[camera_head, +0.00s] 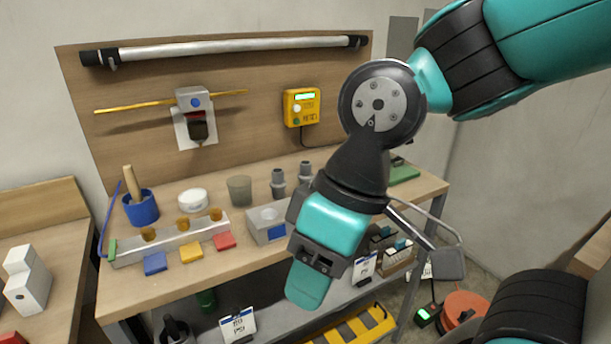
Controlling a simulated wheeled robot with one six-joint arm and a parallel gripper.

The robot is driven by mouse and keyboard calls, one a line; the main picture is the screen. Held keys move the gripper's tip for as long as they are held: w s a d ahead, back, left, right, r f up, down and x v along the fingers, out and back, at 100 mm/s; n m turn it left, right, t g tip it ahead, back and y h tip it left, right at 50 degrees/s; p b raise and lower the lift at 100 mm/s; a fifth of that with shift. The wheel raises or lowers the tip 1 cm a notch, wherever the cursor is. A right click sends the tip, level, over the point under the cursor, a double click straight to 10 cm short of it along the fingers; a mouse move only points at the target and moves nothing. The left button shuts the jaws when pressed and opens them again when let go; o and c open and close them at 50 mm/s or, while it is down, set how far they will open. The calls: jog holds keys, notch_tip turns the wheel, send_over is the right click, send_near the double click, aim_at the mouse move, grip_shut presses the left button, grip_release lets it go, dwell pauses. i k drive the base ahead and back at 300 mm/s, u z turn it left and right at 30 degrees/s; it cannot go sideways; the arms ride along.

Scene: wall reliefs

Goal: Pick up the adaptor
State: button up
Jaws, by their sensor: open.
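No label marks the adaptor. Two grey stepped fittings, a left one (278,183) and a right one (305,172), stand upright on the workbench and look most like it; I cannot tell which is meant. My gripper (316,264) hangs in front of the bench's front edge, nearer the camera and to the lower right of the fittings. It is open, and I see nothing held in it. My arm comes in from the upper right, and the wrist hides part of the bench top just right of the fittings.
The workbench (255,268) holds a grey block (268,224), a beaker (239,190), a white round dish (193,200), a blue cup (141,208) and a long rail (170,239). Coloured blocks line its front. A backboard (250,110) rises behind. A yellow-black striped box (350,328) sits below.

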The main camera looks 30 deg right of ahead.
aim_at(304, 174)
jog(key=z, duration=1.45)
jog(key=i, duration=0.95)
jog(key=u, duration=2.5)
